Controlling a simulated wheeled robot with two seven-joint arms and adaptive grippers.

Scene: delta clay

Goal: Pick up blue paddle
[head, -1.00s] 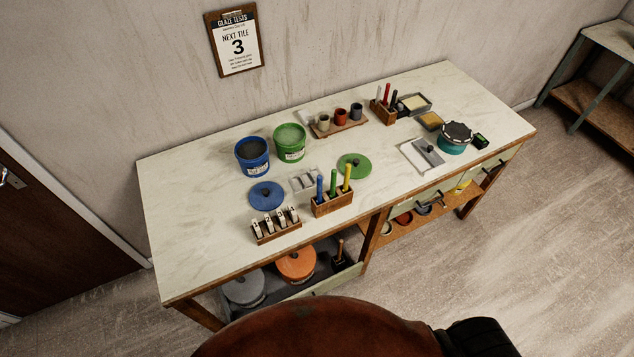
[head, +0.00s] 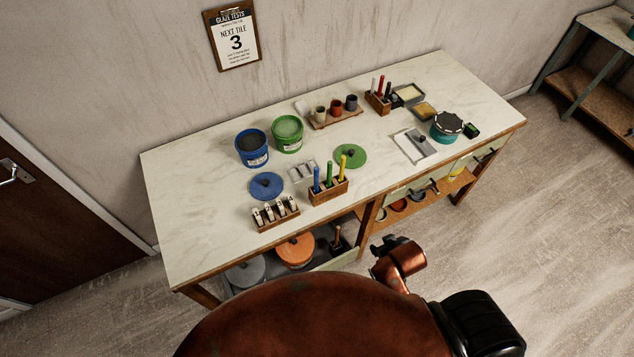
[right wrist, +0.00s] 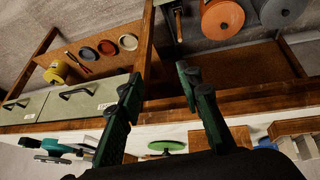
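The blue paddle (head: 317,180) stands upright in a small wooden holder (head: 326,194) on the worktable, at the left of a green paddle (head: 329,177) and a yellow paddle (head: 342,169). My right gripper (head: 384,245) is in front of the table's front edge, to the right of and nearer than the holder, and holds nothing. In the right wrist view its two green-padded fingers (right wrist: 158,80) are spread apart with nothing between them. I cannot make out the blue paddle in that view. My left gripper is not in view.
A rack of numbered tiles (head: 275,215) stands left of the holder. A blue lid (head: 266,187), a green lid (head: 350,159), a blue bucket (head: 252,150) and a green bucket (head: 288,136) are nearby. The table's left end is bare.

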